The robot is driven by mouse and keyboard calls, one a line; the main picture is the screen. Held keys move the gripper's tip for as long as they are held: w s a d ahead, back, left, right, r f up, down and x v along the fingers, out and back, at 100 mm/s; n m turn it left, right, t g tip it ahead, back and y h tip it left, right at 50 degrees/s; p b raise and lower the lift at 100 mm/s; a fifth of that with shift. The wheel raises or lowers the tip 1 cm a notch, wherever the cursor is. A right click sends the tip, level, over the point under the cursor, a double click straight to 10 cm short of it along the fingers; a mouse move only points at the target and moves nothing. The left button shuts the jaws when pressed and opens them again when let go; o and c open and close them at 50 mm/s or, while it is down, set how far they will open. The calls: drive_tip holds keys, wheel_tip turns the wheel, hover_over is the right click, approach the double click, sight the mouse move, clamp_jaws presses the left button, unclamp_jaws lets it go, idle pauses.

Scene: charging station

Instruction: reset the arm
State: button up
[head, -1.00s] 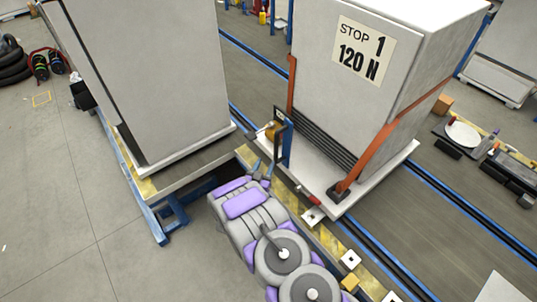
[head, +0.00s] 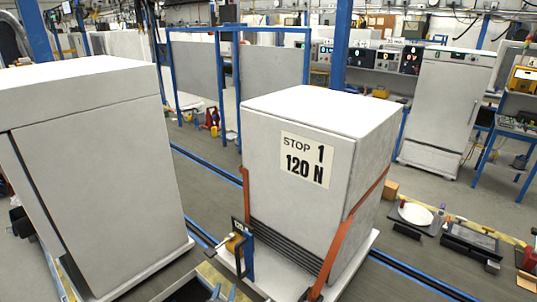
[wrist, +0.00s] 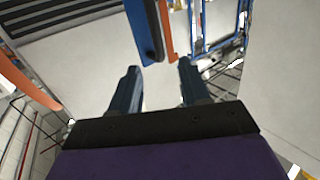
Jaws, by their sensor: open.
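My gripper (wrist: 160,78) shows in the wrist view, with its two dark fingers apart and nothing between them. A blue upright bar (wrist: 144,28) and an orange strip (wrist: 167,30) stand just beyond the fingertips; I cannot tell whether they touch. My arm's links do not show clearly in the head view now. A white cabinet (head: 312,215) labelled "STOP 1 120 N" stands on a low pallet, with orange straps and a small lever fixture (head: 240,243) at its lower left corner.
A second large white cabinet (head: 105,190) stands close on the left. Blue floor rails (head: 415,279) run past the cabinets. A low platform with a white disc (head: 415,213) lies at right. Blue-framed panels (head: 270,75) and a tall white unit (head: 445,105) stand behind.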

drive_tip(key=w+r+g+y, duration=0.2)
drive_tip(key=w+r+g, duration=0.25)
drive_tip(key=r, duration=0.35)
drive_tip(key=s+d+r+g+y, duration=0.2)
drive_tip(key=s+d+r+g, duration=0.45)
drive_tip(key=r, duration=0.45)
drive_tip(key=s+d+r+g+h, duration=0.1)
drive_tip(key=s+d+r, duration=0.3)
drive_tip(key=s+d, duration=0.4)
drive_tip(key=s+d+r+g+h, duration=0.1)
drive_tip(key=s+d+r+g, duration=0.3)
drive_tip(key=s+d, duration=0.5)
drive_tip(key=s+d+r+n+g, duration=0.1)
drive_tip(key=s+d+r+g, duration=0.2)
drive_tip(key=s+d, duration=0.6)
drive_tip(key=s+r, duration=0.1)
drive_tip(key=s, duration=1.3)
drive_tip(key=shift+s+r+h, duration=0.2)
drive_tip(key=shift+s+h, duration=0.1)
drive_tip(key=shift+h, duration=0.1)
drive_tip(key=shift+o, duration=0.4)
